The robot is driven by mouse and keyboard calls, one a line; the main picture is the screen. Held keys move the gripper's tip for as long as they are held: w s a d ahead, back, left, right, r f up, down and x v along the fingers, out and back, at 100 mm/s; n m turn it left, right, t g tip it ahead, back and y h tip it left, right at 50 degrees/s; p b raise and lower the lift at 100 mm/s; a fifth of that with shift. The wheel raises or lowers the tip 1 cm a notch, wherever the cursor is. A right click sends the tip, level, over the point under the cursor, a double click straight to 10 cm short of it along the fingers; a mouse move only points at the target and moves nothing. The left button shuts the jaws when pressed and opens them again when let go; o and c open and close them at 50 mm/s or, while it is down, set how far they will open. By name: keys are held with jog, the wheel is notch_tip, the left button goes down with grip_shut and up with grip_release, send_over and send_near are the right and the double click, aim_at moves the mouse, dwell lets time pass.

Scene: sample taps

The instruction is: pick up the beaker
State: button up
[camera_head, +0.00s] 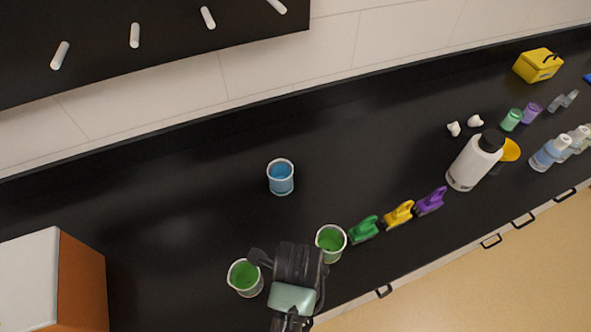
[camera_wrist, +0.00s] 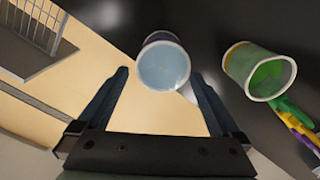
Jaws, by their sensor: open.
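In the wrist view a clear beaker with pale blue contents (camera_wrist: 163,62) appears between the tips of my open gripper (camera_wrist: 160,76), mouth toward the camera. I see no contact; whether the tips are level with it is unclear. It cannot be made out in the head view, where my arm covers part of the counter. A green-filled beaker (camera_wrist: 260,70) is right of it in the wrist view. The head view shows a blue-filled beaker (camera_head: 280,178) at mid-counter, a green-filled beaker (camera_head: 331,243) right of my gripper and another green-filled one (camera_head: 245,278) left of it.
Green (camera_head: 364,229), yellow (camera_head: 398,214) and purple (camera_head: 430,201) small items line up toward the right. A white bottle (camera_head: 470,165) stands beyond them. An orange-sided box (camera_head: 82,285) is at lower left. The counter around the blue-filled beaker is clear.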

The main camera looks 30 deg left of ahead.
jog(key=shift+w+a+f+p, duration=0.1)
jog(key=shift+f+p, duration=0.25)
jog(key=shift+f, duration=1.25)
jog(key=shift+w+a+f+p, duration=0.1)
jog(key=shift+f+p, duration=0.25)
jog(key=shift+f, duration=1.25)
jog(key=c, duration=1.3)
